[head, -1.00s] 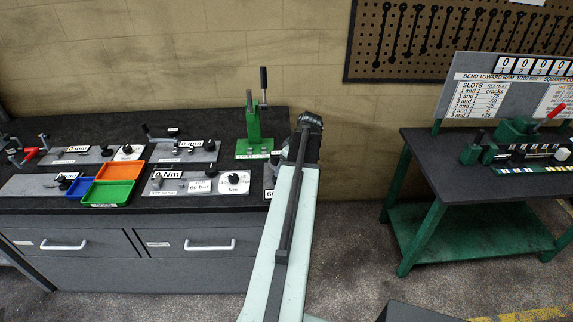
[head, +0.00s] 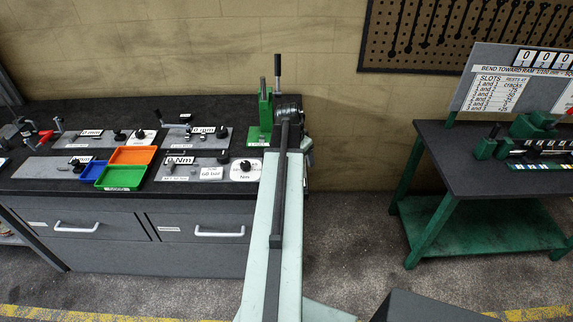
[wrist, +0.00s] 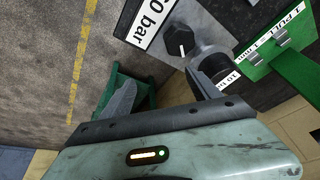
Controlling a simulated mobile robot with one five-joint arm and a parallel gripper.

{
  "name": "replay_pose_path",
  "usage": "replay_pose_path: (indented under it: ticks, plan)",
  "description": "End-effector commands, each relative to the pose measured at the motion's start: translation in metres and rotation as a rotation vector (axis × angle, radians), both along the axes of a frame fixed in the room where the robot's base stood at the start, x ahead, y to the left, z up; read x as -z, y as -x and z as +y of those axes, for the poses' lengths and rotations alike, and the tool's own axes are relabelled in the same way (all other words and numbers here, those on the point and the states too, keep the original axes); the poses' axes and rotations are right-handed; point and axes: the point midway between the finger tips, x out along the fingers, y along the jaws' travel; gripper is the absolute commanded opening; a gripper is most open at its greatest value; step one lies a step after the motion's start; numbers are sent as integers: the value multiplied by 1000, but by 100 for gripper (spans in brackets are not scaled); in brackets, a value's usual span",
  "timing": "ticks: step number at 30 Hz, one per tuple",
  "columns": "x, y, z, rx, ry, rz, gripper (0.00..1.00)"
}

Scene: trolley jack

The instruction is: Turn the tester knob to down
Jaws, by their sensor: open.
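In the wrist view a black knob (wrist: 180,40) with a pale pointer line sits on a grey plate, beside a label reading "0 bar" (wrist: 150,20). My gripper (wrist: 160,78) is open in the wrist view, and its right side is close to this knob, with no contact that I can make out. In the head view several black knobs stand on the bench plates, one on a white dial by the "0 Nm" label (head: 245,165). I cannot tell which is the tester's.
A green lever press (head: 265,118) stands at the bench's right end, right by my arm. Orange (head: 132,155), green (head: 121,177) and blue (head: 92,171) trays lie among the plates. A green-legged table (head: 470,180) is to the right, with a floor gap between.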

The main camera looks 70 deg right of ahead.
Motion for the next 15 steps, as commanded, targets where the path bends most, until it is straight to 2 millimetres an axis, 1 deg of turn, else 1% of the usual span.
replay_pose_path:
  ticks: [1,3,6,11,15]
  plan:
    - [-2,-16,8,-16,26,34,71]
    - [-3,-34,15,-57,32,52,71]
    - [-3,-50,20,-82,31,49,71]
    - [-1,-52,20,-85,29,47,71]
    - [13,-50,16,-85,28,47,71]
